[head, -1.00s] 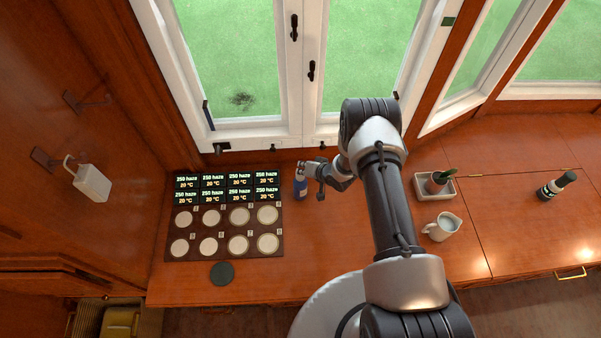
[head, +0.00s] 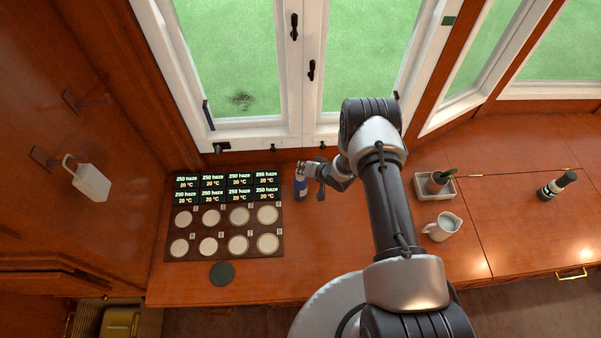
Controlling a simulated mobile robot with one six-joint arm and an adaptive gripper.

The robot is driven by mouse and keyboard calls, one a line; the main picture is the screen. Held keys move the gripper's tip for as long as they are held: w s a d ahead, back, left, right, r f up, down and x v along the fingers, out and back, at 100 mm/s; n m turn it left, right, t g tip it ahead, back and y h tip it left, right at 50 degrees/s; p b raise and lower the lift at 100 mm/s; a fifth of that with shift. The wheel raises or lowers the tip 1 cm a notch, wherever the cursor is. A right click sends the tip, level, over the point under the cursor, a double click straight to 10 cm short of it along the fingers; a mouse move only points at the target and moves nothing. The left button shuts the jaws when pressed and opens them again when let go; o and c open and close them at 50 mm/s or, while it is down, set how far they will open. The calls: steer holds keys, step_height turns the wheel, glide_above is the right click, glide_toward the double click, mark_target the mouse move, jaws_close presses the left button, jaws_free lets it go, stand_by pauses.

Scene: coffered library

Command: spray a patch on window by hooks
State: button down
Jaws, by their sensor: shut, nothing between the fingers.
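A dark smudgy patch (head: 241,99) is on the lower part of the left window pane (head: 235,50), the pane nearer the wall hooks. A small blue bottle with a white top (head: 300,186) stands on the wooden counter below the window, right of the board of discs. My gripper (head: 312,172) is at the bottle's upper right, very close to it. It is shut with nothing held. The fingertips are small here, and I cannot tell whether they touch the bottle.
Dark hooks (head: 84,102) are on the left wall, and a white container (head: 92,183) hangs there. A board (head: 175,240) with pale discs and small displays lies left of the bottle.

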steer(key=shift+s+f+b, duration=0.2)
steer(key=shift+f+b, duration=0.2)
steer(key=shift+f, duration=0.2)
steer(key=shift+s, duration=0.1)
steer(key=shift+r, duration=0.2)
steer(key=shift+w+r+p, duration=0.2)
steer(key=shift+r+p, duration=1.95)
steer(key=shift+r, duration=1.1)
